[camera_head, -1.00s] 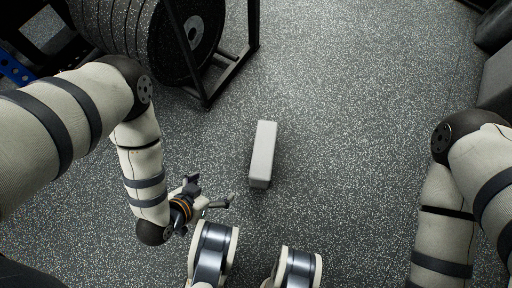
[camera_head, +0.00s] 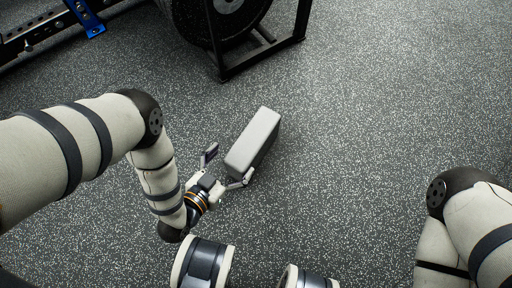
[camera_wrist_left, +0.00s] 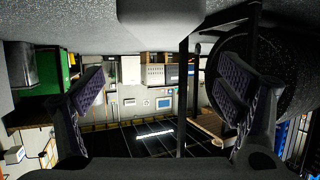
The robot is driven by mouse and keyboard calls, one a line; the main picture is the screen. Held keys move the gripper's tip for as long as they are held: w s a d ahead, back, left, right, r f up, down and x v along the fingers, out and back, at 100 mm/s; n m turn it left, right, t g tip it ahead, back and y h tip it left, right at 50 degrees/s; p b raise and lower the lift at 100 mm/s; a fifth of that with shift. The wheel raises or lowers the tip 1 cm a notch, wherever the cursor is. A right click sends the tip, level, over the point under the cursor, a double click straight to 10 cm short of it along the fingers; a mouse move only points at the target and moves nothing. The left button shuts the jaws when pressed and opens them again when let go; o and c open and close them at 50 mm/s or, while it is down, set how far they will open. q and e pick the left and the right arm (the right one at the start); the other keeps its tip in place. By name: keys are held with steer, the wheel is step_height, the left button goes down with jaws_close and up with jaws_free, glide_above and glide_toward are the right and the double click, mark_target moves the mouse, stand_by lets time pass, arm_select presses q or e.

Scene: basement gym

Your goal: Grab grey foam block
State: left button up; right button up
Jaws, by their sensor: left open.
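The grey foam block (camera_head: 254,142) lies on the speckled floor in the middle of the head view, its long side slanting up to the right. My left gripper (camera_head: 228,164) is open and empty at the block's near left end. One finger is left of the block; the other is by its near bottom corner, and I cannot tell whether it touches. In the left wrist view, which looks upside down, the block (camera_wrist_left: 160,14) shows at the top centre, above the spread fingers (camera_wrist_left: 163,86). My right arm shows at the right edge, but its gripper is out of view.
A black rack (camera_head: 262,58) holding weight plates (camera_head: 215,18) stands beyond the block at the top. A dark rail with a blue bracket (camera_head: 84,17) is at the top left. The floor (camera_head: 370,110) right of the block is clear.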

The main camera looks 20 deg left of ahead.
mark_target(252, 139)
arm_select(q)
steer(key=b+x, duration=0.1)
steer(key=x, duration=0.2)
steer(key=b+x, duration=0.2)
steer(key=x, duration=0.2)
steer(key=b+x, duration=0.1)
steer(key=x, duration=0.2)
steer(key=shift+w+f+b, duration=0.2)
steer(key=shift+f+b, duration=0.2)
steer(key=shift+f, duration=0.1)
steer(key=shift+w, duration=0.15)
steer(key=shift+d+r, duration=0.1)
steer(key=c, duration=1.7)
arm_select(e)
steer(key=f, duration=0.1)
steer(key=s+f+g, duration=0.1)
steer(key=f, duration=0.1)
steer(key=shift+s+a+f, duration=0.15)
steer(key=shift+f, duration=0.15)
